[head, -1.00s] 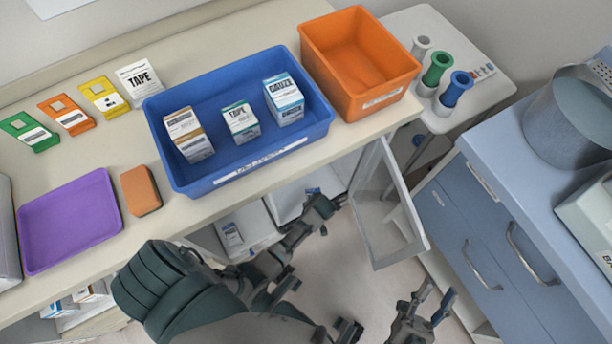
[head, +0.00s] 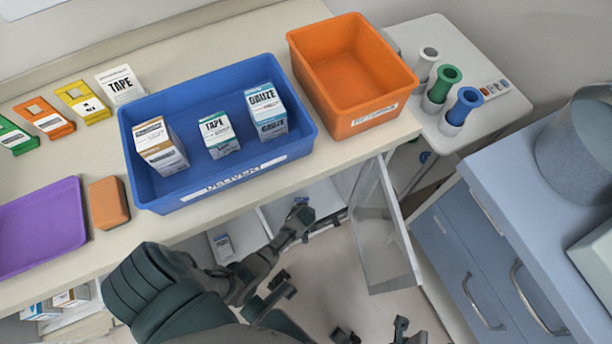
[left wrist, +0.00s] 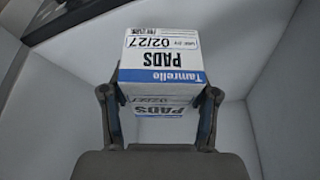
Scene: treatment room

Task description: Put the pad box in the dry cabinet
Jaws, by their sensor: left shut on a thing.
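The pad box (left wrist: 160,65), white with a blue band and "PADS" print, is between the two fingers of my left gripper (left wrist: 158,105) in the left wrist view. White panels surround it there. In the head view my left gripper (head: 298,216) reaches below the counter edge at the dry cabinet's open front; the box is not clearly visible there. The cabinet's clear-paned door (head: 385,240) stands open to the right of this gripper. Part of my right gripper (head: 402,330) shows at the bottom edge, cut off, apart from everything.
On the counter are a blue delivery bin (head: 310,140) with three boxes, an orange bin (head: 360,120), a purple tray (head: 40,230) and an orange-brown block (head: 109,202).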

